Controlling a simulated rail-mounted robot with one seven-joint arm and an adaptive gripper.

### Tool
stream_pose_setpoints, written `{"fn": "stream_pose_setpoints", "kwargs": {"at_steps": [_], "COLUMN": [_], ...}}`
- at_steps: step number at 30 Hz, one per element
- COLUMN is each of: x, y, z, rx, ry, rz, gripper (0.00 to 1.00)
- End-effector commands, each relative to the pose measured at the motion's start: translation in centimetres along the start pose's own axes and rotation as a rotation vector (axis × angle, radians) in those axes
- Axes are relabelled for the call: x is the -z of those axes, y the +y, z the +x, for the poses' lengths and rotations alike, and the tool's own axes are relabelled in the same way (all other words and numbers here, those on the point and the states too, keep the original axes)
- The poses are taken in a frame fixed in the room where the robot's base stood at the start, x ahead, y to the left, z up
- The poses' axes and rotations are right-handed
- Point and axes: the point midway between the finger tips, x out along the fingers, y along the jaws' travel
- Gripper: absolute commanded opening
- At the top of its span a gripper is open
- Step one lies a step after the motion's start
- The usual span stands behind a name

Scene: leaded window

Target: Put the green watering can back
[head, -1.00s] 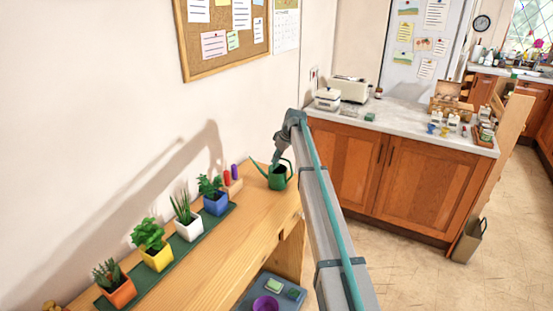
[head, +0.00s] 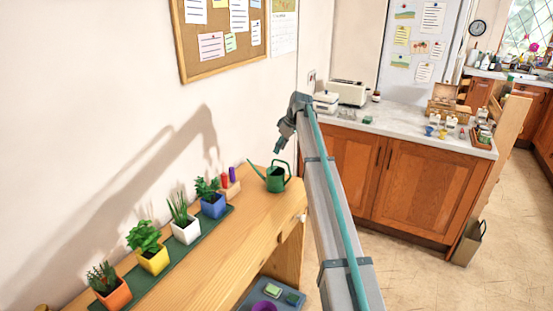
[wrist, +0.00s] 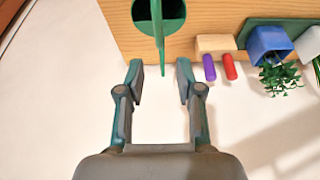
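The green watering can (head: 274,180) stands upright on the wooden bench (head: 243,228), near its far end.
A wooden block with red and purple pieces (head: 229,189) stands just left of the can. Several potted plants in coloured pots (head: 187,233) line a dark green mat along the wall. A grey tray (head: 255,303) sits below the bench. A cork board (head: 221,67) hangs above.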

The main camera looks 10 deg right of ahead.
Motion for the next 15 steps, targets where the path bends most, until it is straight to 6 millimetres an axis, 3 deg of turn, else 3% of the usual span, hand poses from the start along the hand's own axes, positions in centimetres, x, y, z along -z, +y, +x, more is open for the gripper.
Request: {"fn": "stream_pose_setpoints", "kwargs": {"at_steps": [6,15], "x": [-0.1,0.0], "y": [0.1,0.0], "z": [-3.2,-4.4], "rx": [0.000,0.000], "ry": [0.001,0.000], "rz": [0.000,0.000], "gripper": [0.36,0.36]}}
